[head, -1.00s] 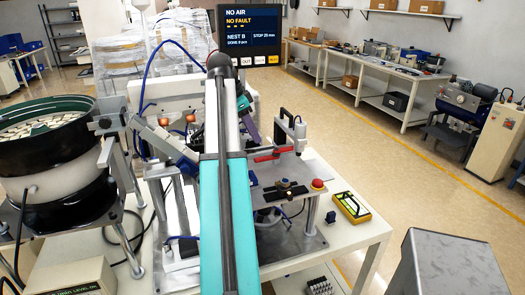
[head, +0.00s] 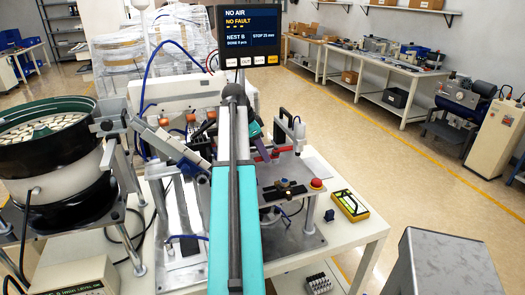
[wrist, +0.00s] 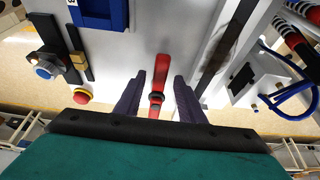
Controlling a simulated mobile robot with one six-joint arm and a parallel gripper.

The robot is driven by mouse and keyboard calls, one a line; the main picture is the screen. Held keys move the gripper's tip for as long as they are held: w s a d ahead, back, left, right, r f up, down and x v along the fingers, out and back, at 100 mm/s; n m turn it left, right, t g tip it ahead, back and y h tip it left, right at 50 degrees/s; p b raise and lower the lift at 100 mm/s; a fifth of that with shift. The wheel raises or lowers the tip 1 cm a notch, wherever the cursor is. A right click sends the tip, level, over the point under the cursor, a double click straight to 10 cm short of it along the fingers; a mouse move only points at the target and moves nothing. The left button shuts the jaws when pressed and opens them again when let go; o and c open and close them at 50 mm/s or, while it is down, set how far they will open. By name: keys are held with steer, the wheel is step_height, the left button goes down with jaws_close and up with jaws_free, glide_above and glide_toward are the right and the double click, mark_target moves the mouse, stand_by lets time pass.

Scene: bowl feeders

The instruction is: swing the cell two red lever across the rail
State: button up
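The red lever (wrist: 160,74) lies lengthwise in the wrist view, with a dark collar near its lower end. In the head view a short red part of it (head: 284,151) shows to the right of my gripper's purple fingers. My gripper (wrist: 158,98) is open. Its two fingers stand one on each side of the lever, with a gap on both sides, and do not visibly touch it. How deep the lever sits between them I cannot tell. In the head view my gripper (head: 262,146) is partly hidden by my arm.
A red emergency button (head: 316,184) and a dark knob plate (head: 285,188) stand in front of the lever. A white upright post (head: 298,134) stands just right. The bowl feeder (head: 45,145) is at left. The screen (head: 250,35) reads NO AIR, NO FAULT, NEST B.

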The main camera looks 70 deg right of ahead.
jaws_close()
steer(key=shift+d+r, duration=0.1)
steer(key=shift+d, duration=0.1)
steer(key=shift+a, duration=0.15)
steer(key=shift+s, duration=0.15)
